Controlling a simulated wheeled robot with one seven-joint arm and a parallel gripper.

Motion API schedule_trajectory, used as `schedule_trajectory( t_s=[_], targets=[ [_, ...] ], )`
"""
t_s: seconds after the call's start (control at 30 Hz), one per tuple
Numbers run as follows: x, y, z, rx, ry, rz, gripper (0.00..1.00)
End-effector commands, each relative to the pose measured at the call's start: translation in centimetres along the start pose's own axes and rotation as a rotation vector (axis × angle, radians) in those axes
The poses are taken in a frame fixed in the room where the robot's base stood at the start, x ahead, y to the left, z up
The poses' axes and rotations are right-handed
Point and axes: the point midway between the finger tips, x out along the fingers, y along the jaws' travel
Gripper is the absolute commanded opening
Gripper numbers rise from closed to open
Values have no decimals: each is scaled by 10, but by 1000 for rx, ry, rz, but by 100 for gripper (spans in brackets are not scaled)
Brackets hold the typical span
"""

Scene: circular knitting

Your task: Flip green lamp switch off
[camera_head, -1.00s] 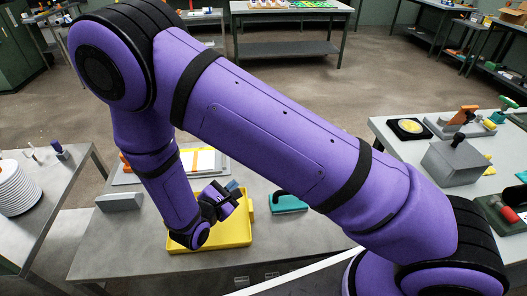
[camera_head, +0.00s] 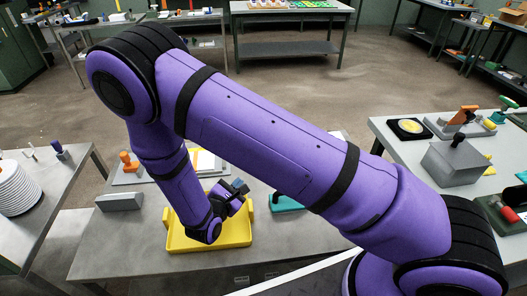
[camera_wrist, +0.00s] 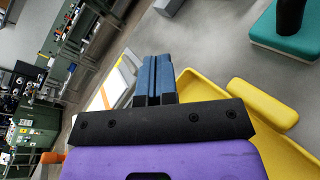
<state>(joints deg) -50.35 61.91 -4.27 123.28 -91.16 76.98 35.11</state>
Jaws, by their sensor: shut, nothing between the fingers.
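My gripper (camera_head: 240,187) is above the yellow tray (camera_head: 182,241) on the grey bench. In the wrist view its two blue fingers (camera_wrist: 155,78) are pressed together with nothing between them. I cannot make out a green lamp switch in either view. The nearest green-toned thing is a teal block (camera_head: 284,203), right of the tray and partly hidden behind my arm in the head view. In the wrist view the teal block (camera_wrist: 262,34) carries a dark upright handle and stands apart from my fingers.
A grey block (camera_head: 119,202) and an orange-handled piece (camera_head: 128,161) stand at the bench's left. A right-hand table holds a grey box (camera_head: 457,165) and several tools. A white spool (camera_head: 20,190) stands on the left table. Bare floor separates the tables.

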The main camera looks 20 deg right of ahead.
Motion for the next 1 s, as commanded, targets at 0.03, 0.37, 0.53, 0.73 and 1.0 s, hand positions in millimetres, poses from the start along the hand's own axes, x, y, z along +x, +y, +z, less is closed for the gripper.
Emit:
schedule_trajectory(
  t_s=[0.03,0.37,0.53,0.73,1.0],
  targets=[
    [11,-1,1,0,-3,-2,0],
    [72,-1,1,0,-3,-2,0],
    [104,-1,0,0,-2,-3,0],
    [142,-1,0,1,-2,-3,0],
    [171,0,20,1,-1,-1,0]
  ],
)
